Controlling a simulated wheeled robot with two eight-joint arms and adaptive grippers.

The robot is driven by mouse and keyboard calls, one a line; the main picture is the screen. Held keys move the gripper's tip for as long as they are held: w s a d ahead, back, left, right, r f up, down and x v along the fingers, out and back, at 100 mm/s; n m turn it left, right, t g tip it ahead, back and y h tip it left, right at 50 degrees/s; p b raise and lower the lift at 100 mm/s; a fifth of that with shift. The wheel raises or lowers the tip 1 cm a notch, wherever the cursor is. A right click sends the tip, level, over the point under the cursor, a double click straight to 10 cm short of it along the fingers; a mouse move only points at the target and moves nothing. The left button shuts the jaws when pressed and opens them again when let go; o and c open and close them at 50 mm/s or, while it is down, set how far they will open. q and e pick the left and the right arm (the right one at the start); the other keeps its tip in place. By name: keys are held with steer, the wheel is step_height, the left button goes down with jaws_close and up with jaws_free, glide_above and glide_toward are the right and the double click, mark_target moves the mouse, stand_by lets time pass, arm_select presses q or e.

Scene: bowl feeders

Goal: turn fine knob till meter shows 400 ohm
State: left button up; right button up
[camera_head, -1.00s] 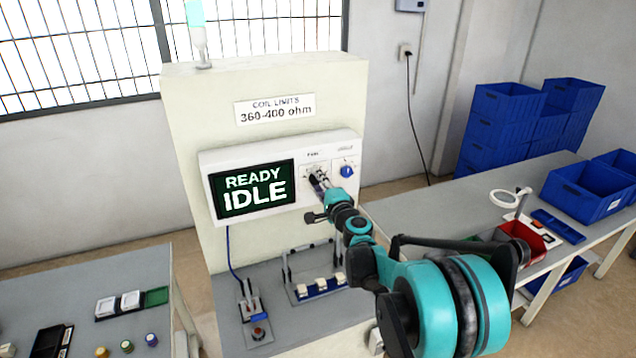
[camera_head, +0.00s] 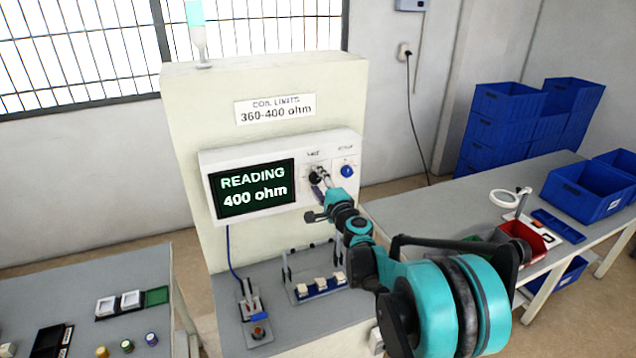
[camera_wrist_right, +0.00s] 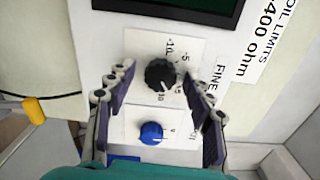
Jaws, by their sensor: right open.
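The meter display (camera_head: 253,189) reads "READING 400 ohm" in the head view. The black fine knob (camera_wrist_right: 158,75) sits on a white scale plate beside the word "FINE" in the right wrist view. In the head view the knob (camera_head: 315,177) is partly hidden by my right gripper (camera_head: 322,182). My right gripper also shows in the wrist view (camera_wrist_right: 158,72), open, with one purple-padded finger on each side of the black knob and gaps between. My left gripper is not in view.
A blue knob (camera_wrist_right: 151,132) sits close to the black one, between the lower parts of my fingers. A sign (camera_head: 275,109) reads "360-400 ohm". A coil fixture (camera_head: 318,287) stands below the meter. Side tables (camera_head: 90,275) flank the cabinet (camera_head: 200,110).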

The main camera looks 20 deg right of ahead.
steer(key=s, duration=1.2)
stand_by(0.3)
steer(key=s+a+f+n+g+y, duration=0.2)
steer(key=s+a+n+g, duration=0.1)
steer(key=s+a+n, duration=0.4)
steer(key=s+a+f+n+g+y, duration=0.25)
steer(key=s+a+n, duration=0.25)
steer(key=a, duration=0.4)
steer(key=s+d+f+n+g+h, duration=0.1)
steer(key=s+f+n+g+h, duration=0.1)
steer(key=s, duration=0.6)
steer(key=s+d+f+n+g+h, duration=0.1)
steer(key=s+f+n+g+h, duration=0.1)
steer(key=s+f+n, duration=0.3)
step_height(320, 180, down, 2)
steer(key=s+g, duration=0.1)
steer(key=s, duration=0.2)
steer(key=shift+h, duration=0.25)
